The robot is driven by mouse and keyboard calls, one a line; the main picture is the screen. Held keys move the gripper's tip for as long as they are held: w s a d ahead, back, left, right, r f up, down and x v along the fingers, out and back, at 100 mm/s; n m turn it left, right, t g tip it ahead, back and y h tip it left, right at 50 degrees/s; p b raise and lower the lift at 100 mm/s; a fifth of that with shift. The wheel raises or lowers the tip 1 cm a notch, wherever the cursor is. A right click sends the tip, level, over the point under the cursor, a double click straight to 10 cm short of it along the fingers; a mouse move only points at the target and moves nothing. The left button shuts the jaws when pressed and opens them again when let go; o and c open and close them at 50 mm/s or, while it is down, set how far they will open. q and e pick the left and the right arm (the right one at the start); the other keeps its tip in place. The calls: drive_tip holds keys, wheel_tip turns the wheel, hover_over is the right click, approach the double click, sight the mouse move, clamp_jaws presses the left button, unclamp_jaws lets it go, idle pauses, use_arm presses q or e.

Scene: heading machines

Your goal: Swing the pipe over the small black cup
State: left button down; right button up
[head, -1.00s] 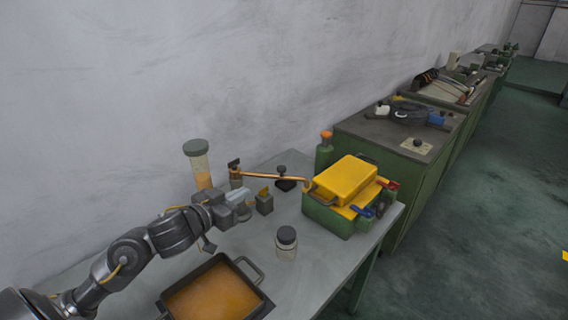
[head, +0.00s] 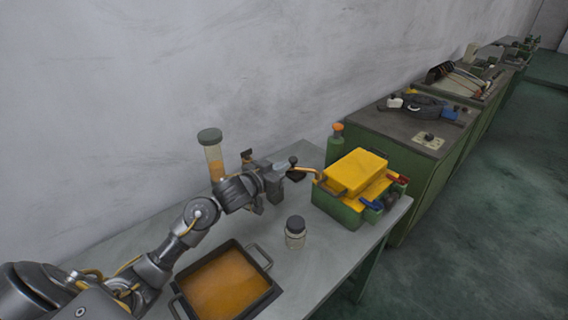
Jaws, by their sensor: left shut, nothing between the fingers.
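The copper-coloured pipe (head: 309,171) runs at the back of the grey table, its bent right end beside the green and yellow box. Its middle is hidden behind my left gripper. A small dark item (head: 297,177), which looks like the small black cup, sits on the table just below the pipe; my gripper partly covers it, and I cannot make out its opening. My left gripper (head: 279,171) is shut and empty, in front of the pipe; I cannot tell whether it touches it. My right gripper is not in view.
A lidded jar with orange contents (head: 212,155) stands at the back left. A black pan of orange liquid (head: 268,292) and a small dark-lidded jar (head: 295,234) stand in front. The green toolbox with a yellow top (head: 340,213) stands right. The table's front right is bare.

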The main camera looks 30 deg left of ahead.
use_arm(q)
drive_tip(key=shift+w+d+f, duration=0.1)
drive_tip(key=shift+w+d, duration=0.05)
drive_tip(key=shift+w, duration=0.5)
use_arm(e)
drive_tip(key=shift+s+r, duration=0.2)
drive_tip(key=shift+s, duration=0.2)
